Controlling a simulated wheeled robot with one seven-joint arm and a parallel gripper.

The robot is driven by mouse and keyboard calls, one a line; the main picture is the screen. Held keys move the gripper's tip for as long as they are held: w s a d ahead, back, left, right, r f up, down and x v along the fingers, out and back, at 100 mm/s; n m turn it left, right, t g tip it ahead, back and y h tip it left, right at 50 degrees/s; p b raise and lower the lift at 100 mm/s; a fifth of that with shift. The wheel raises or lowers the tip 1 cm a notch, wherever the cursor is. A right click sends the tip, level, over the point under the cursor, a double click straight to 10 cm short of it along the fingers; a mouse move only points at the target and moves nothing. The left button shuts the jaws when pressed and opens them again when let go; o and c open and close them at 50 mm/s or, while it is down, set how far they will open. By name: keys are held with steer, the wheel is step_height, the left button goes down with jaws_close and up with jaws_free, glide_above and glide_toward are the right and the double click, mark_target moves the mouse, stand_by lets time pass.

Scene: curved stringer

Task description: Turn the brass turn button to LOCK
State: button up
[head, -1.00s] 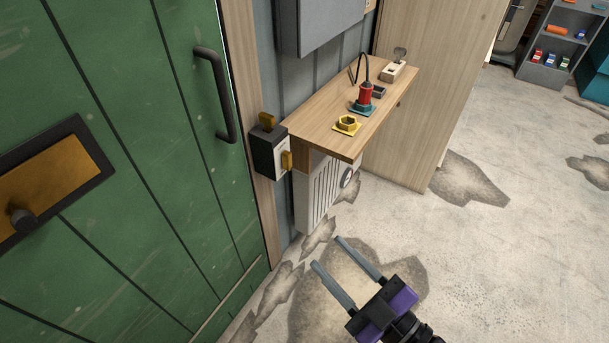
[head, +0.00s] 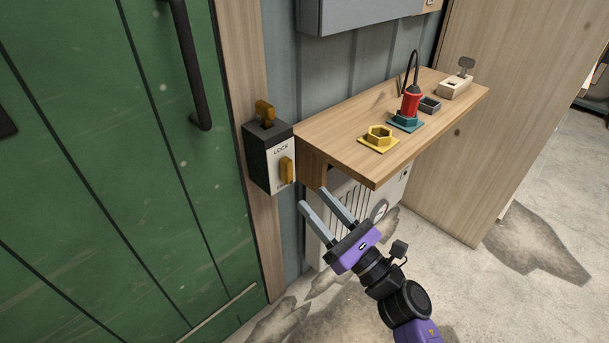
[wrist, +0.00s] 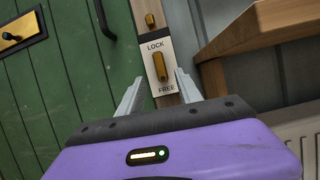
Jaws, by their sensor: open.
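The brass turn button (head: 286,170) sits on the pale front plate of a dark box (head: 258,158) on the door frame. In the wrist view the turn button (wrist: 158,66) stands nearly upright, between the word LOCK above and FREE below. A second brass piece (head: 265,112) sits on top of the box. My gripper (head: 312,197) is open and empty, its fingertips just below and right of the turn button in the head view. In the wrist view my gripper (wrist: 160,78) has its two fingers on either side of the lower plate; I cannot tell whether they touch anything.
A wooden shelf (head: 350,150) juts out right of the box, close to my gripper. It carries a yellow hex socket (head: 379,137) and a red-handled tool (head: 410,103). A white heater (head: 345,205) is below. The green door (head: 110,200) is at left.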

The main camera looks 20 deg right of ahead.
mark_target(291, 173)
steer(key=shift+n, duration=0.3)
steer(key=shift+p+x, duration=0.3)
steer(key=shift+x, duration=3.6)
jaws_close()
